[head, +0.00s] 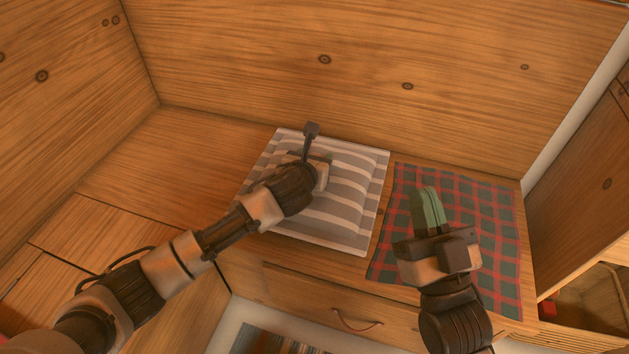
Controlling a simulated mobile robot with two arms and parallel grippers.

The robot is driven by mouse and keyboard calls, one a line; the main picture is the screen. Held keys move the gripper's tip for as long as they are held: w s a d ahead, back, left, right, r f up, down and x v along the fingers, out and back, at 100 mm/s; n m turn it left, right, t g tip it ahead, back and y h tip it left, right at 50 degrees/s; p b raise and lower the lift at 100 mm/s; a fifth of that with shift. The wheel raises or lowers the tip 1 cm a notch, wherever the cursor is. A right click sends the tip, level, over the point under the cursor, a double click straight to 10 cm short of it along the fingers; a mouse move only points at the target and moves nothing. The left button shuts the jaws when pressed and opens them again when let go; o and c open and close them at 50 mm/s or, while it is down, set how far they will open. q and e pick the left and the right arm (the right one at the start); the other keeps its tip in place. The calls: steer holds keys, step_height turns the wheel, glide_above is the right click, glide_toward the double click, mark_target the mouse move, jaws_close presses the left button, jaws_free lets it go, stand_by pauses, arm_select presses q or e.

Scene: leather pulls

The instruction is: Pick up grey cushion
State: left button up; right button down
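The grey cushion (347,188), with grey and white stripes, lies flat on the wooden bench top near the middle of the head view. My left gripper (318,168) is over the cushion's upper left part, and its arm covers part of the cushion's left side. Its fingertips are mostly hidden, so I cannot tell its opening or whether it touches the cushion. My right gripper (428,208) is to the right of the cushion, in front of a red and green checked cloth. Its greenish fingers look close together with nothing visible between them.
The checked cloth (491,222) lies flat on the bench right of the cushion. A wooden wall (380,60) rises behind the bench. Below the front edge is a drawer with a handle (357,323). A wooden cabinet (585,180) stands at the right. The bench left of the cushion is clear.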

arm_select(q)
jaws_close()
steer(key=shift+r, duration=0.15)
